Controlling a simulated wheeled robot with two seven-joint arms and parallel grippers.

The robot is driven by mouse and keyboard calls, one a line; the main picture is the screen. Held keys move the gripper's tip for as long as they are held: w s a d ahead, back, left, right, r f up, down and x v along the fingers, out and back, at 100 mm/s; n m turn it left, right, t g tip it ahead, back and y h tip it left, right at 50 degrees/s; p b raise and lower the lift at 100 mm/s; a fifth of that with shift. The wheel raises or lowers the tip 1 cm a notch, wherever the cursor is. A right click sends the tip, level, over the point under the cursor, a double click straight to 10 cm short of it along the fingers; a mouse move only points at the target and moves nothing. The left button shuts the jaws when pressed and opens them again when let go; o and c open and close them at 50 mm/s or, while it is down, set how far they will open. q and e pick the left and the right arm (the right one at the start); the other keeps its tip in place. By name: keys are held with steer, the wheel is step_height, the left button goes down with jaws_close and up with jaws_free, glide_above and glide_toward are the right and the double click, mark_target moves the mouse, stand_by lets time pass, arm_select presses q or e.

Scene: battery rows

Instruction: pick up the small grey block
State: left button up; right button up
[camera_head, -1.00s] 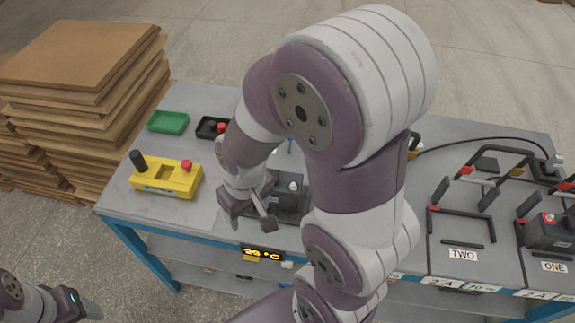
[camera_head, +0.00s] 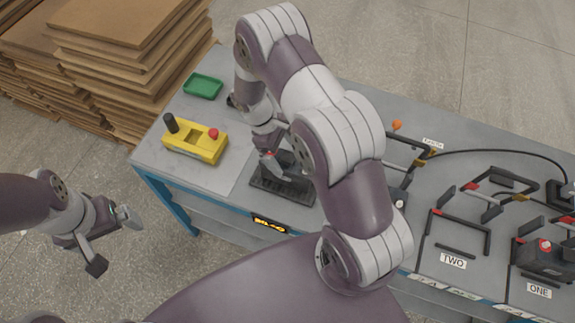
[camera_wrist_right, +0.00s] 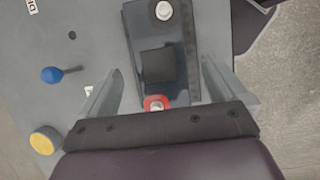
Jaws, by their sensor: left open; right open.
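The small grey block (camera_head: 294,166) stands on a black base (camera_head: 272,186) near the front edge of the table, partly hidden by my right arm. In the right wrist view the block (camera_wrist_right: 179,30) shows from above, with a pale knob, a dark square and a red-ringed knob. My right gripper (camera_wrist_right: 160,75) is open, one finger on each side of the block, seemingly with gaps; I cannot tell the height. In the head view the right gripper (camera_head: 272,142) is at the block's far left end. My left gripper (camera_head: 113,242) is open and empty, off the table's left side.
A yellow control box (camera_head: 195,142) and a green tray (camera_head: 203,86) lie left of the block. Black frames stand on the right, by the labels TWO (camera_head: 453,261) and ONE (camera_head: 539,290). A blue knob (camera_wrist_right: 52,75) and a yellow knob (camera_wrist_right: 45,140) show in the wrist view.

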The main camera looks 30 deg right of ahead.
mark_target(288, 167)
steer(key=x, duration=0.2)
steer(key=p+x, duration=0.1)
steer(key=x, duration=0.1)
steer(key=shift+s+d+r, duration=0.15)
steer(key=shift+s+d, duration=0.05)
steer(key=shift+s, duration=0.15)
steer(key=shift+d+f, duration=0.15)
steer(key=shift+f, duration=0.05)
steer(key=shift+w, duration=0.1)
steer(key=shift+c, duration=0.9)
steer(key=c, duration=1.5)
steer(key=shift+r, duration=0.1)
jaws_close()
steer(key=shift+w, duration=0.1)
